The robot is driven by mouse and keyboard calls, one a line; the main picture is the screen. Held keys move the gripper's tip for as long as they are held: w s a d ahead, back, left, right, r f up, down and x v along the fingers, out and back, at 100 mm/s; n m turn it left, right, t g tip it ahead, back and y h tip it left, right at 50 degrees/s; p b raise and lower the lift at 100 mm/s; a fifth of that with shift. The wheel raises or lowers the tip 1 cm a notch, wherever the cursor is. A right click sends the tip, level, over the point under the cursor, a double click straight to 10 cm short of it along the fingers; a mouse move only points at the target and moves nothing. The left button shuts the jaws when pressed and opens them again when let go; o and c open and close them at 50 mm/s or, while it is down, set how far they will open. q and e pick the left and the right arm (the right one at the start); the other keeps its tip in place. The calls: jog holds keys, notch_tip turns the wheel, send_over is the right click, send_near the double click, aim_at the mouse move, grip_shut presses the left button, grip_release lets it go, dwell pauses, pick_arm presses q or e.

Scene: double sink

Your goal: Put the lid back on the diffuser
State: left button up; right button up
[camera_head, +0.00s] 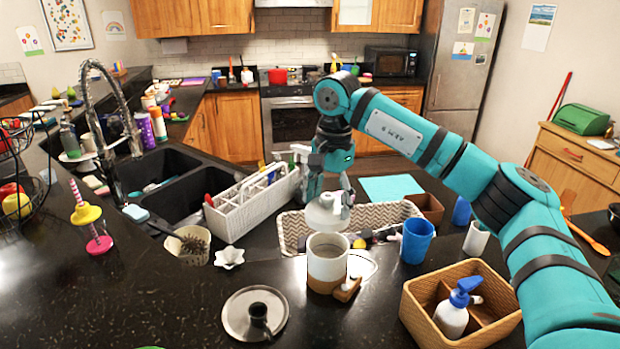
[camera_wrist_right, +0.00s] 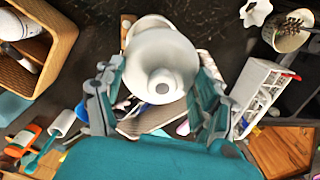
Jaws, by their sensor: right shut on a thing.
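The diffuser (camera_head: 327,268) is a white cylinder with a tan base, upright on the dark counter, its open top showing a grey inside. The white, rounded lid (camera_head: 325,214) hangs just above and slightly behind its rim, apparently apart from it. My right gripper (camera_head: 329,196) points down and is shut on the lid. In the right wrist view, the lid (camera_wrist_right: 160,68) sits between the two fingers of the right gripper (camera_wrist_right: 157,82), its small top knob facing the camera. The lid hides most of the diffuser there. My left gripper is not in view.
A woven tray (camera_head: 385,212) with small items lies behind the diffuser. A wicker caddy (camera_head: 420,315) and blue cup (camera_head: 417,240) stand to the right. A round metal dish (camera_head: 238,315) lies front left, and a white rack (camera_head: 245,205) stands beside the sink.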

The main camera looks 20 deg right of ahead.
aim_at(330, 222)
jog(key=shift+w+r, duration=0.1)
jog(key=shift+w, duration=0.05)
jog(key=shift+s+b, duration=0.5)
jog(key=shift+s, duration=0.55)
jog(key=shift+f+b, duration=0.6)
jog(key=shift+f, duration=0.2)
jog(key=f+b, duration=0.2)
jog(key=f, duration=0.1)
jog(key=shift+w+f, duration=0.2)
jog(key=shift+w, duration=0.2)
jog(key=shift+s+f, duration=0.1)
jog(key=shift+f, duration=0.2)
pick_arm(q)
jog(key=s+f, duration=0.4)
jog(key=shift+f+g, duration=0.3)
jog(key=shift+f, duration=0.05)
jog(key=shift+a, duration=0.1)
